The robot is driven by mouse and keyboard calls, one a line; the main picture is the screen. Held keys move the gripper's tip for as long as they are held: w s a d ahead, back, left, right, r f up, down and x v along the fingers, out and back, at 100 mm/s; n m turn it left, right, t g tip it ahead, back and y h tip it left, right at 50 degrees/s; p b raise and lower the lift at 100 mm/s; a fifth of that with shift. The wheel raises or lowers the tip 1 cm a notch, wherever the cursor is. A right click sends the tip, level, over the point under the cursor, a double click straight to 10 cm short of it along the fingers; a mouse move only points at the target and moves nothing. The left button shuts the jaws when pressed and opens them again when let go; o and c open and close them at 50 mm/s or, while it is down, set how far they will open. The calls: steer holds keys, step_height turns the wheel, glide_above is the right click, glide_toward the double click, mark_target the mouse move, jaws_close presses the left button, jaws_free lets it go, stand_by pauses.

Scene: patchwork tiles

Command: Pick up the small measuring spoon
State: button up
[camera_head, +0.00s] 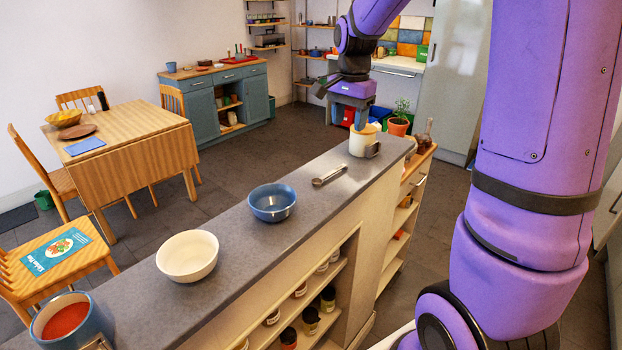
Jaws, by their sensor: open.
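The small measuring spoon (330,176) lies on the grey counter top (318,209), a metallic spoon with its handle pointing up and right. My gripper (360,122) hangs from the purple arm over the far end of the counter. It is open, with its fingers just above or behind a cream canister (362,142), to the right of and beyond the spoon. The fingertips are small and partly hidden here, and I cannot tell whether they touch the canister. Nothing covers the spoon.
A small dark grey item (373,150) is beside the canister. A blue bowl (272,203), a white bowl (187,256) and a blue pot (68,318) with red contents stand along the counter. A potted plant (398,124) is behind the canister. Bare counter surrounds the spoon.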

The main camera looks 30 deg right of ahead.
mark_target(340, 167)
steer(key=shift+m, duration=0.4)
steer(key=shift+w+f, duration=0.35)
steer(key=shift+f, duration=1.8)
steer(key=shift+w+f, duration=0.35)
steer(key=shift+f, duration=1.75)
steer(key=shift+w+f, duration=0.35)
steer(key=shift+f, duration=1.8)
steer(key=shift+a, duration=0.1)
jaws_close()
